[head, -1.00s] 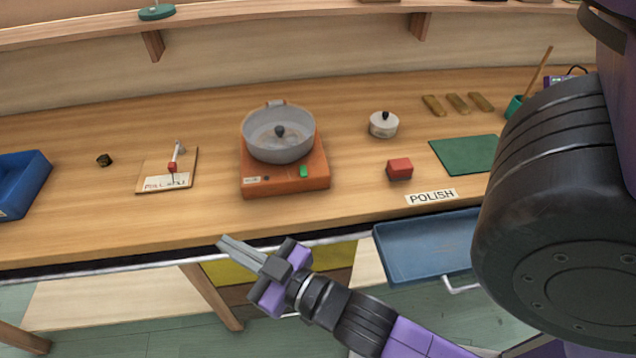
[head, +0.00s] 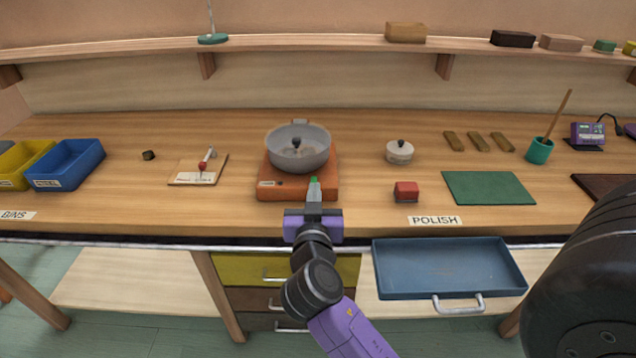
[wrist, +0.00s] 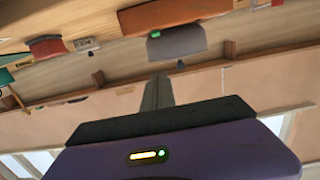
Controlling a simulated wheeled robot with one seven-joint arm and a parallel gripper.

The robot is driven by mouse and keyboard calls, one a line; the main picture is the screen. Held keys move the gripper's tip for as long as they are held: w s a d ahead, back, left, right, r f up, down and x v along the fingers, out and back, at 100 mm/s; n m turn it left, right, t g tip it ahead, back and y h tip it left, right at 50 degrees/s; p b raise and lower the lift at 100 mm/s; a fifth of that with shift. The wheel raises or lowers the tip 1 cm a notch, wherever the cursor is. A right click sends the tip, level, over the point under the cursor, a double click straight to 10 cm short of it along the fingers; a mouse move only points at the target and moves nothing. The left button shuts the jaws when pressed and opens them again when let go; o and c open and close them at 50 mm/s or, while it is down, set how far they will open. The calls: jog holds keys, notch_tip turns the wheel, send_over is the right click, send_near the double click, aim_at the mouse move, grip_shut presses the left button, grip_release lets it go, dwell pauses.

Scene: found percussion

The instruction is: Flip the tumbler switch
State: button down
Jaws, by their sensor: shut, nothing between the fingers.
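The tumbler is a grey bowl (head: 298,150) with a dark knob, on an orange base (head: 270,188). A small green switch (head: 314,180) is on the front right of the base; I take it as the tumbler switch. My gripper (head: 314,190) is shut and empty, in front of the base, with its tips overlapping the lower part of the switch in the head view. In the wrist view the scene looks upside down: the switch (wrist: 155,34) is above my gripper (wrist: 157,78), with a visible gap in the picture. Contact and the switch's position cannot be told.
A board with a red-tipped lever (head: 203,167) lies left of the tumbler. A red block (head: 405,192), a lidded white pot (head: 399,152) and a green mat (head: 489,188) lie right. An open blue drawer (head: 450,290) juts out at the lower right.

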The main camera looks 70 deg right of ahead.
dwell(0.3)
jog(key=p+x, duration=0.1)
jog(key=x, duration=0.2)
jog(key=f+p+x, duration=0.1)
jog(key=x, duration=0.3)
jog(key=f+p+x, duration=0.1)
jog(key=x, duration=0.2)
jog(key=shift+w+d+f, duration=0.15)
jog(key=shift+d+f, duration=0.1)
jog(key=shift+f, duration=0.75)
